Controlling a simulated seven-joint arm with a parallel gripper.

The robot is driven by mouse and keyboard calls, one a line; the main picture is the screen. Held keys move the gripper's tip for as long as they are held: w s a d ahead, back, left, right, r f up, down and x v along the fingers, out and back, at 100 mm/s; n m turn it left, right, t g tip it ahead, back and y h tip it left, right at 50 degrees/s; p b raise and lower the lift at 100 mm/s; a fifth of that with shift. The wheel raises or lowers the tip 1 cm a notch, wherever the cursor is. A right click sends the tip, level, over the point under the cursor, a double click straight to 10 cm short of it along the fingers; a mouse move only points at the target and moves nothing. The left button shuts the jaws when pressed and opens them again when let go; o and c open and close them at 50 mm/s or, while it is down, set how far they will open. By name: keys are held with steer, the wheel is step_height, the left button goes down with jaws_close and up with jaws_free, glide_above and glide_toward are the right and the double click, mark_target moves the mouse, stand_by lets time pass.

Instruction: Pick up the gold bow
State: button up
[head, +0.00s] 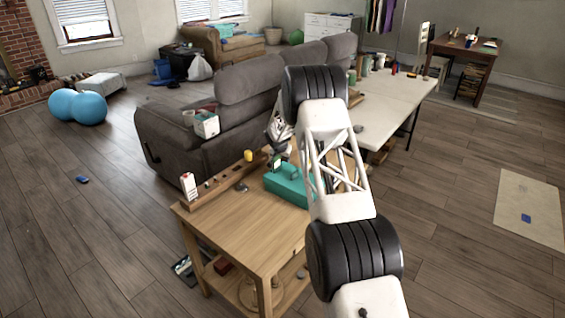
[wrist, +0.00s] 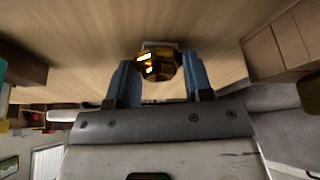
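The gold bow (wrist: 157,66) is shiny and faceted. It shows in the wrist view between the tips of the two blue-grey fingers of my gripper (wrist: 160,75). The fingers stand apart, one on each side of the bow, and the bow fills most of the gap. I cannot tell whether both fingers press on it. In the head view my gripper (head: 279,135) is over the back part of the wooden table (head: 235,232), partly behind my arm. I cannot make out the bow in that view.
A teal box (head: 287,186) stands on the table close to my gripper. A yellow object (head: 248,155) and a white carton (head: 188,186) are along the table's back left edge. A grey sofa (head: 212,145) is behind. The table's front left is clear.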

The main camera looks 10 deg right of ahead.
mark_target(284, 160)
steer(key=shift+r, duration=0.15)
steer(key=shift+r, duration=4.85)
steer(key=shift+s, duration=0.1)
steer(key=s+d+r, duration=0.2)
steer(key=s, duration=0.6)
steer(key=s+d+r, duration=0.2)
steer(key=s, duration=0.7)
steer(key=s+d+r, duration=0.3)
steer(key=s, duration=0.6)
steer(key=shift+n, duration=0.4)
steer(key=shift+f, duration=0.3)
steer(key=shift+f, duration=3.8)
steer(key=shift+f, duration=0.55)
